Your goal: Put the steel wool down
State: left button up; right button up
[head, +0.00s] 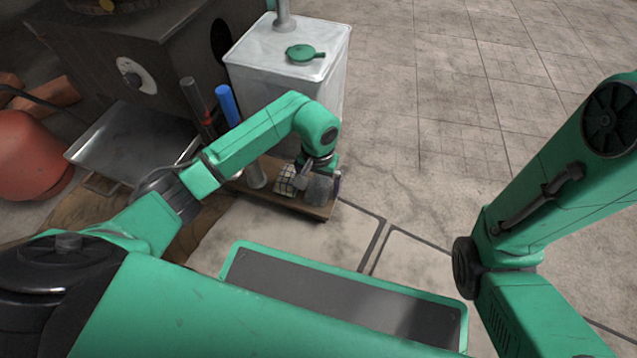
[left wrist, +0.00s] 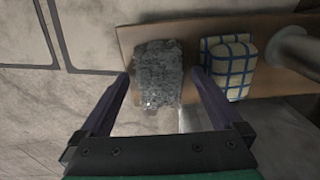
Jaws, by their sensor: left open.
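The steel wool (head: 319,190) is a grey, rough block at the right end of a wooden board (head: 270,197) in the head view. In the left wrist view the steel wool (left wrist: 158,80) lies on the board, with its near end reaching past the board's edge. My left gripper (left wrist: 161,76) is open, one finger on each side of the steel wool; I cannot tell whether either finger touches it. In the head view my left gripper (head: 325,176) hangs over the board's right end. My right arm shows at the right, but its gripper is out of view.
A blue-checked white cloth or sponge (left wrist: 228,62) lies just right of the steel wool; a grey cylinder (left wrist: 291,50) stands beyond it. Behind the board stand a blue tube (head: 228,104) and a white box-shaped tank (head: 265,75). Tiled floor at the right is clear.

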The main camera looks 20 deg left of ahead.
aim_at(318, 184)
pick_arm(q)
notch_tip(318, 184, up, 12)
jog(key=p, duration=0.7)
jog(key=shift+p, duration=0.4)
